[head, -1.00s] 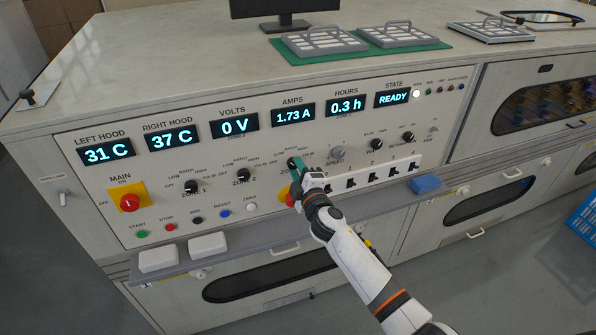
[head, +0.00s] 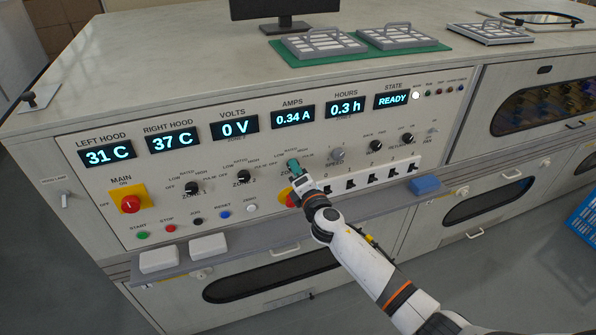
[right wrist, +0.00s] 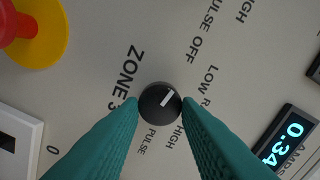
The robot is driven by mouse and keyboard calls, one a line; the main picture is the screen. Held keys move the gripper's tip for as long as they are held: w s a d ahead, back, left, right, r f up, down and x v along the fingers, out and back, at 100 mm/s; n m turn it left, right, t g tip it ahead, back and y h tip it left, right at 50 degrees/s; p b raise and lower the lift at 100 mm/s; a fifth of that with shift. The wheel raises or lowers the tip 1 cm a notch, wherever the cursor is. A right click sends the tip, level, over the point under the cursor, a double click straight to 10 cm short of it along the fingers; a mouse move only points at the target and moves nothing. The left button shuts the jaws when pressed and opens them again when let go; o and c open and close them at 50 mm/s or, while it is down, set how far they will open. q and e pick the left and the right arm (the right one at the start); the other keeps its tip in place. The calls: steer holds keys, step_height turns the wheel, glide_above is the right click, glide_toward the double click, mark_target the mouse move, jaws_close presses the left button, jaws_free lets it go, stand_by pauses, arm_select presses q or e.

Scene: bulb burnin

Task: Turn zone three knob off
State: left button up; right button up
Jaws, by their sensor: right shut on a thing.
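The zone three knob (right wrist: 160,104) is a round black knob with a white pointer line, in the middle of the right wrist view. Its pointer aims to the upper right, roughly between the OFF and LOW labels; I cannot tell exactly which. My right gripper (right wrist: 160,108) has its teal fingers on both sides of the knob and is shut on it. In the head view the right gripper (head: 294,167) is at the panel and hides most of this knob. My left gripper is not in view.
The amps display (head: 293,116) reads 0.34 A and the state display (head: 392,100) reads READY. The zone 2 knob (head: 243,177) is left of my gripper.

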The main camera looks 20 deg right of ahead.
stand_by(0.4)
steer(key=o, duration=1)
steer(key=shift+s, duration=0.1)
steer(key=s, duration=1.2)
steer(key=shift+d, duration=0.2)
steer(key=shift+w, duration=0.1)
